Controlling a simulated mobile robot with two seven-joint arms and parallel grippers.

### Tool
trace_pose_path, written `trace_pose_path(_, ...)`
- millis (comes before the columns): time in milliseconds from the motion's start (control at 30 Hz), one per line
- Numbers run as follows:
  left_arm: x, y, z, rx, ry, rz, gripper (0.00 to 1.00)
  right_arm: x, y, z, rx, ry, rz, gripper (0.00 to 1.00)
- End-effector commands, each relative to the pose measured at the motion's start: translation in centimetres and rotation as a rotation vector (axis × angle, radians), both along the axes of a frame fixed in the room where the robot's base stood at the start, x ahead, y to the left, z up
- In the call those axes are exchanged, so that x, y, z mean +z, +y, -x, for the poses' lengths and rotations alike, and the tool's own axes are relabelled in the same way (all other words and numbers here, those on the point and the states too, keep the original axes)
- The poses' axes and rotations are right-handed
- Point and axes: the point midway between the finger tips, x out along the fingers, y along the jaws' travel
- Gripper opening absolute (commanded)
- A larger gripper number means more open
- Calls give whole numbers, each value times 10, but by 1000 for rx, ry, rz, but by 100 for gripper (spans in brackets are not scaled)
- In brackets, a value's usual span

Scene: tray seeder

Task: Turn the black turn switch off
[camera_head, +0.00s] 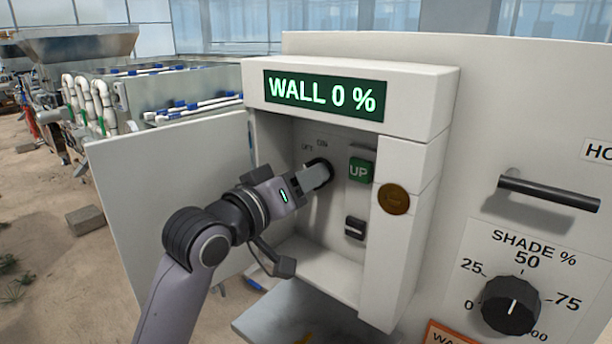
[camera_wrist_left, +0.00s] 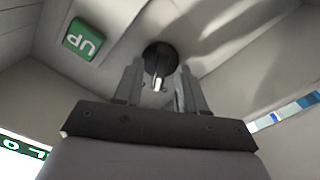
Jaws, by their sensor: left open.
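The black turn switch (camera_head: 322,165) sits on the back wall of an open white control box, below small OFF and ON marks. My left gripper (camera_head: 322,177) reaches into the box at the switch and hides part of it. In the left wrist view the round switch (camera_wrist_left: 158,58) with a pale pointer line lies between the two fingertips of my open left gripper (camera_wrist_left: 158,82). I cannot tell whether the fingers touch it. My right gripper is not in view.
A green UP button (camera_head: 361,170) is right of the switch, above a dark button (camera_head: 355,228). The box's open door (camera_head: 170,190) stands at the left. A WALL 0 % display (camera_head: 325,95) is above. A SHADE dial (camera_head: 510,305) and black handle (camera_head: 548,190) are at the right.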

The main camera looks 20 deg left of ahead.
Motion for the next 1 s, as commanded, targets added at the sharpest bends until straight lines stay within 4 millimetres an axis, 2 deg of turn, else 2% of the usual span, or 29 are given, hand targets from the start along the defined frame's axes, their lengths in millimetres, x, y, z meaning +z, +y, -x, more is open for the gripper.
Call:
trace_pose_path(367, 0, -3, -5, 0, 0, -1, 40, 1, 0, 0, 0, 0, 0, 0)
trace_pose_path(400, 0, -2, -6, 0, 0, -1, 34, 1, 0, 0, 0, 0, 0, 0)
trace_pose_path(467, 0, -2, -5, 0, 0, -1, 14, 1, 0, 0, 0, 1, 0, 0)
trace_pose_path(500, 0, -2, -5, 0, 0, -1, 1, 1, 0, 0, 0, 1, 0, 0)
trace_pose_path(533, 0, -2, -5, 0, 0, -1, 0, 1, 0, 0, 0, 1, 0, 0)
trace_pose_path(767, 0, -3, -5, -1, 14, 40, 0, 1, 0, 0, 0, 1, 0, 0)
trace_pose_path(1000, 0, -3, -5, -1, 110, 306, 0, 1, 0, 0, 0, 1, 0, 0)
